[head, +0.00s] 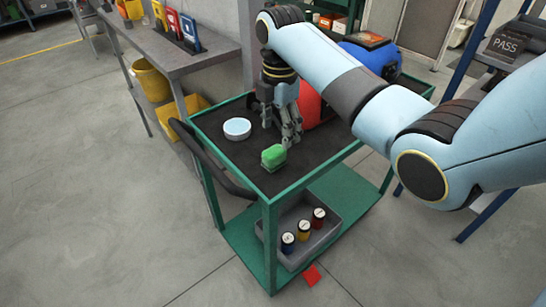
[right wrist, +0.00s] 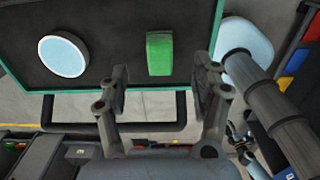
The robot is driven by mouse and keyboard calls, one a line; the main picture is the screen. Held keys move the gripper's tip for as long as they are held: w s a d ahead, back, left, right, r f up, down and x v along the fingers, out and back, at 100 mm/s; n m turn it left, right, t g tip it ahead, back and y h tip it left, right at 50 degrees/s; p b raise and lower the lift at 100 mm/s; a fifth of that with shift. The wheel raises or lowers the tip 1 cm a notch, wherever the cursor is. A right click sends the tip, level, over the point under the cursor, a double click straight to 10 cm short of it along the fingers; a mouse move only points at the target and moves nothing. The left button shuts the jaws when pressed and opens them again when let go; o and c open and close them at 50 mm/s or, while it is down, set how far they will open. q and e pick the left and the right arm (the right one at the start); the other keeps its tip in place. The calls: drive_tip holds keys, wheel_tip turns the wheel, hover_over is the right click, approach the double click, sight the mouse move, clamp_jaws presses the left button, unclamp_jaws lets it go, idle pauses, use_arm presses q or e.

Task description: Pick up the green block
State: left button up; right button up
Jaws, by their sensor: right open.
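The green block (head: 273,157) lies on the dark top of the green cart (head: 330,156), near its front corner. It also shows in the right wrist view (right wrist: 159,54), beyond and between the two fingertips. My right gripper (head: 282,133) is open and empty, pointing down just behind the block in the head view. In the right wrist view its fingers (right wrist: 161,78) stand apart, with the block outside their grasp. My left gripper is not in the head view.
A round white-and-blue dish (head: 237,128) sits left of the gripper. A red rounded object (head: 310,103) and a blue one (head: 366,62) stand behind it on the cart. Below, a grey tray (head: 327,234) holds small cans. A workbench (head: 180,62) is at left.

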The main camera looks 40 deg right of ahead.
sight(274, 150)
wheel_tip(274, 150, down, 3)
drive_tip(key=shift+f, duration=0.15)
drive_tip(key=f, duration=0.2)
drive_tip(key=a+f, duration=0.1)
drive_tip(key=f, duration=0.1)
drive_tip(key=shift+a+f, duration=0.15)
drive_tip(key=shift+f, duration=0.45)
drive_tip(key=c, duration=1.2)
drive_tip(key=shift+c, duration=0.2)
drive_tip(key=shift+r, duration=0.2)
